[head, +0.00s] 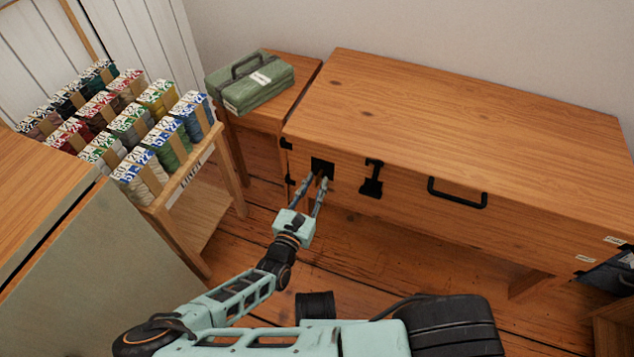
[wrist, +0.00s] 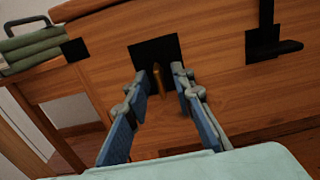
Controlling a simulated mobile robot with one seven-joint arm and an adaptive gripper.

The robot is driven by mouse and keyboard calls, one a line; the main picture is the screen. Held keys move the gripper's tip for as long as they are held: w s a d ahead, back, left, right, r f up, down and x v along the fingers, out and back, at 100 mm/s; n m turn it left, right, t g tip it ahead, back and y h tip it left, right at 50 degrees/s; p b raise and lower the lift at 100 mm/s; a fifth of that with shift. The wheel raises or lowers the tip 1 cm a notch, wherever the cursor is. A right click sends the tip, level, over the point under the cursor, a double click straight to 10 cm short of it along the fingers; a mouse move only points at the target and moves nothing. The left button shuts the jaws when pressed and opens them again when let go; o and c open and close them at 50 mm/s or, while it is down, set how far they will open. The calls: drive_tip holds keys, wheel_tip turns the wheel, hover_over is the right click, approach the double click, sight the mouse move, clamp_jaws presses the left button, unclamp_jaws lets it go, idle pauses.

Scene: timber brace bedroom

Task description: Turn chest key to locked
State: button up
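The wooden chest (head: 455,120) has a black square lock plate (head: 322,167) on the left of its front. In the wrist view a brass-coloured key (wrist: 158,82) stands out from the lock plate (wrist: 148,47), its narrow edge towards me. My gripper (head: 318,186) is in front of the plate. In the wrist view the fingers of my gripper (wrist: 159,74) are open, one on each side of the key, with gaps between them and it. In the head view the key is too small and covered to make out.
A black latch (head: 372,178) and a black handle (head: 457,193) are right of the lock plate. A green case (head: 250,85) sits on a small wooden table left of the chest. A rack of labelled thread spools (head: 120,125) stands further left.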

drive_tip(key=shift+x, duration=0.85)
drive_tip(key=shift+c, duration=0.5)
clamp_jaws()
